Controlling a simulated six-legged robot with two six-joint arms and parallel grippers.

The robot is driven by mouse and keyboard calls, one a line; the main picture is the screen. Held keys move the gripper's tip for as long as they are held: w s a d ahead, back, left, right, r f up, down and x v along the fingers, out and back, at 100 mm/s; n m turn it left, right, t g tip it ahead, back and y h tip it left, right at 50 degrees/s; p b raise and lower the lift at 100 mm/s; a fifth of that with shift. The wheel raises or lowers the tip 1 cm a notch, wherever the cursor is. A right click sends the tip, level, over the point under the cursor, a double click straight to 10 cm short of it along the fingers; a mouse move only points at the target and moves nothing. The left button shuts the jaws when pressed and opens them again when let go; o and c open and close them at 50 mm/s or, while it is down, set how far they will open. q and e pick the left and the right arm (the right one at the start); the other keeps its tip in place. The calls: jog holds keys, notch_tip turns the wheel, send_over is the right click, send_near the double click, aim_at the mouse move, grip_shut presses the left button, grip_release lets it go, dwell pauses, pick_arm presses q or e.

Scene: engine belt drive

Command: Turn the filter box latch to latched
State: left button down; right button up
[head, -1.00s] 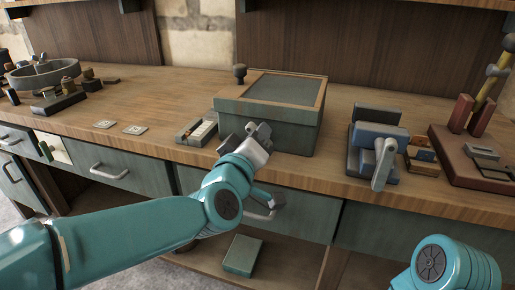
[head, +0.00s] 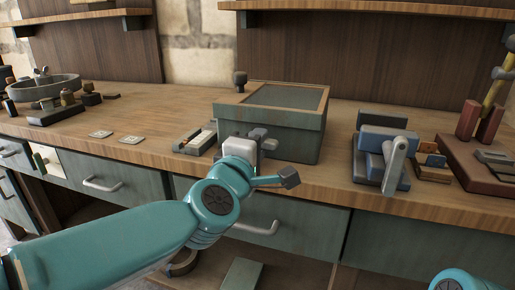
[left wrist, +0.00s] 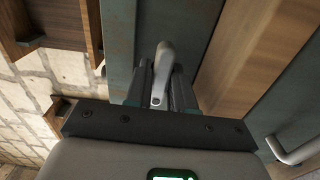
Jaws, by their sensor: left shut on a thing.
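The filter box (head: 275,136) is a green box with a wood-rimmed lid, standing at the front edge of the bench. Its latch shows in the left wrist view as a pale grey lever (left wrist: 165,62) on the box's green front. My left gripper (head: 264,139) is at the box's front face. In the left wrist view its dark fingers (left wrist: 161,82) lie on both sides of the lever and are shut on it. In the head view the gripper largely hides the latch. My right gripper is out of view; only part of my right arm shows at the lower right.
A small tray (head: 195,138) sits close to the left of the box. A blue device with a grey lever (head: 394,163) stands to the right, beside a red-brown stand (head: 478,163). Drawer handles (head: 257,227) stick out below the bench edge.

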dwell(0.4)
pick_arm(q)
jog(key=c, duration=1.1)
grip_release()
jog(key=shift+o, duration=0.2)
jog(key=shift+s, duration=0.1)
jog(key=p+v, duration=0.2)
jog(key=v, duration=1.4)
jog(key=shift+p, duration=0.3)
